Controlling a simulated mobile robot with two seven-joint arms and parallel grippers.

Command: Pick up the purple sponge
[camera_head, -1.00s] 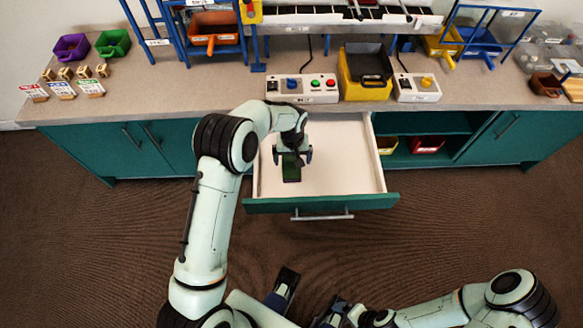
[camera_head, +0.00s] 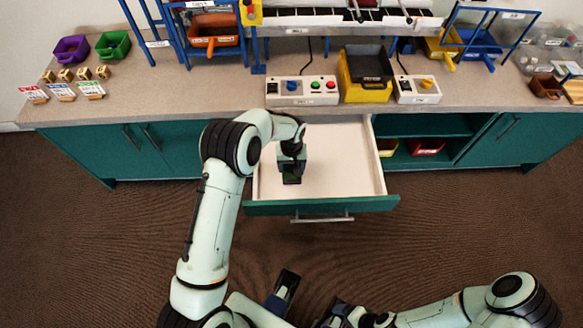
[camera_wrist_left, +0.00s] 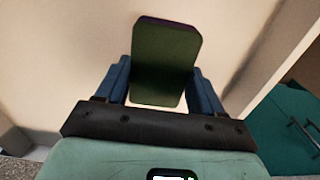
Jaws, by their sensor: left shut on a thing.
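The purple sponge (camera_head: 292,180) has a dark green face and a thin purple edge. It is at the open white drawer (camera_head: 345,165), in the drawer's left part. My left gripper (camera_head: 291,163) is above the drawer and shut on the sponge. In the left wrist view the sponge (camera_wrist_left: 165,62) stands out between the two blue fingers, its green face toward the camera. I cannot tell whether it still touches the drawer floor. My right gripper (camera_head: 312,302) is low at the bottom edge, partly cut off, and its jaw state is unclear.
The drawer's green front (camera_head: 325,206) and white walls surround the left gripper. The rest of the drawer is empty. The worktop above holds a button box (camera_head: 302,90), a yellow bin (camera_head: 366,88), and purple (camera_head: 71,48) and green (camera_head: 113,44) bins.

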